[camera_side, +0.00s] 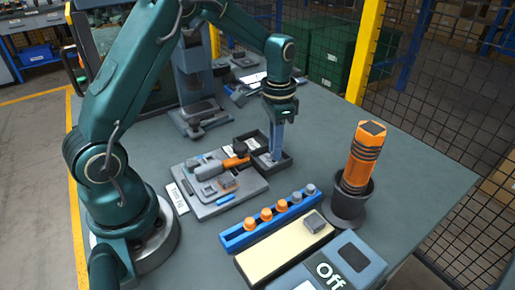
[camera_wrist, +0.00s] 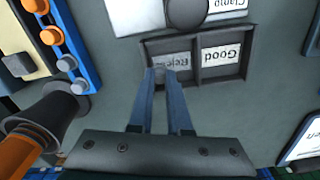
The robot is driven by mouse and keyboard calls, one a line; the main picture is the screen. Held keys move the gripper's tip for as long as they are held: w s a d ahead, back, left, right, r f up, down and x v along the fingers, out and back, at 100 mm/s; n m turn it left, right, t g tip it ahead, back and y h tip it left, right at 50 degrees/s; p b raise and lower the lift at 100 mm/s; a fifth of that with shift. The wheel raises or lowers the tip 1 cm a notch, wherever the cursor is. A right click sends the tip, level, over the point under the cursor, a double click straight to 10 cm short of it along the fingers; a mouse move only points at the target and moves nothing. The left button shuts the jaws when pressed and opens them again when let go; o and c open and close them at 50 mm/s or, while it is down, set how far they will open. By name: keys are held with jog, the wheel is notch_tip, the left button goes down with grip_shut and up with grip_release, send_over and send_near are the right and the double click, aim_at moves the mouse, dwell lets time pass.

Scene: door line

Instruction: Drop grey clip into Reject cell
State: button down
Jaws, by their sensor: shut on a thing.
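The two-cell dark tray (camera_side: 288,163) sits on the grey table beside the fixture plate. In the wrist view the tray (camera_wrist: 246,70) shows a Good cell (camera_wrist: 221,56) on the right and a Reject cell (camera_wrist: 170,60) on the left, labels upside down. My gripper (camera_wrist: 160,72) has its blue fingers converging over the near part of the Reject cell. In the side view my gripper (camera_side: 274,158) points straight down at the tray. The fingers are shut on a small grey piece, apparently the grey clip (camera_wrist: 159,76), mostly hidden between the tips. Its height above the cell floor is unclear.
The fixture plate (camera_side: 240,201) with an orange-handled clamp (camera_side: 236,162) adjoins the tray. In front are a blue rail (camera_side: 236,240) of knobs, a cream pad (camera_side: 262,262) bearing a grey block (camera_side: 314,222), and a black cup (camera_side: 347,205) holding an orange tool. The table's right side is clear.

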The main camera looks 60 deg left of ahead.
jog(key=c, duration=0.8)
grip_release()
jog(key=shift+r, duration=2.5)
